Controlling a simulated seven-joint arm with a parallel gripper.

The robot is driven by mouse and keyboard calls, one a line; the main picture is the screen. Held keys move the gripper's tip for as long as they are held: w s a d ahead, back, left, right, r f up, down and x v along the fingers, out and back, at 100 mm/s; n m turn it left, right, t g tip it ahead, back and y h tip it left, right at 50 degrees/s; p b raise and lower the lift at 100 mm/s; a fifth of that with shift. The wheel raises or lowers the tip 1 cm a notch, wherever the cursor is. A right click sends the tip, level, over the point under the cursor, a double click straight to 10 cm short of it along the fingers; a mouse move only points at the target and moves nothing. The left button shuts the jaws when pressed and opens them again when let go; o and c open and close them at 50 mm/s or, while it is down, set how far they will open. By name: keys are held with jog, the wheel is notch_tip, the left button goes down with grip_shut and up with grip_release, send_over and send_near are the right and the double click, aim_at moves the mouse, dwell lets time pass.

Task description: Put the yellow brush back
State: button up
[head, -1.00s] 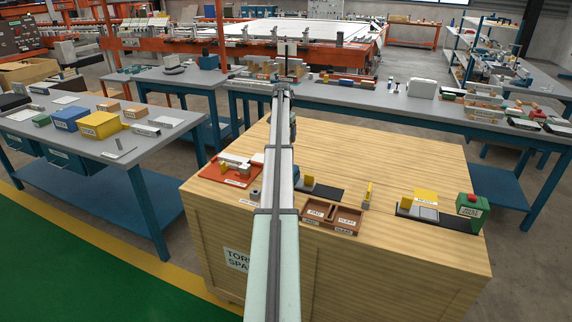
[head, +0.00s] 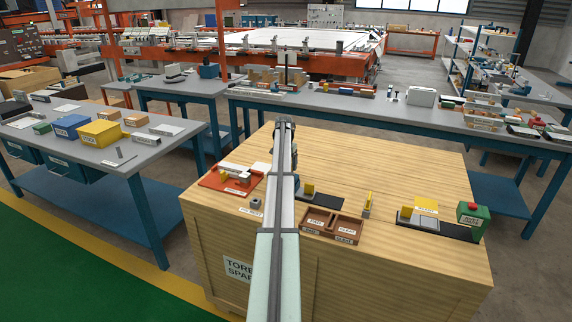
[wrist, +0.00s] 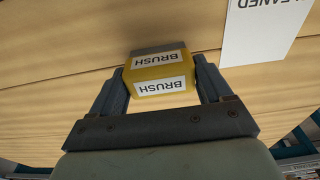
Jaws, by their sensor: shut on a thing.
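The yellow brush (wrist: 160,88) shows in the wrist view, with "BRUSH" labels on two faces and a grey part on its far side. My gripper (wrist: 160,80) is shut on it, one finger at each side. Pale wood planks show behind the brush. A white card reading "CLEANED" (wrist: 262,30) lies on the wood, to the right of and above the brush in the wrist view. I cannot tell how high the brush is above the wood.
On the wooden crate (head: 390,160) stand a red tray (head: 215,182) with small parts, a brown two-part bin (head: 331,225), a dark mat (head: 325,201) with a yellow block, an upright yellow piece (head: 367,204) and a green box with a red button (head: 472,216). The crate's back right is clear.

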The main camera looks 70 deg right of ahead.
jog(key=shift+f, duration=0.1)
jog(key=o, duration=1)
jog(key=shift+o, duration=0.2)
notch_tip(320, 180, up, 12)
jog(key=a, duration=0.1)
jog(key=shift+a, duration=0.2)
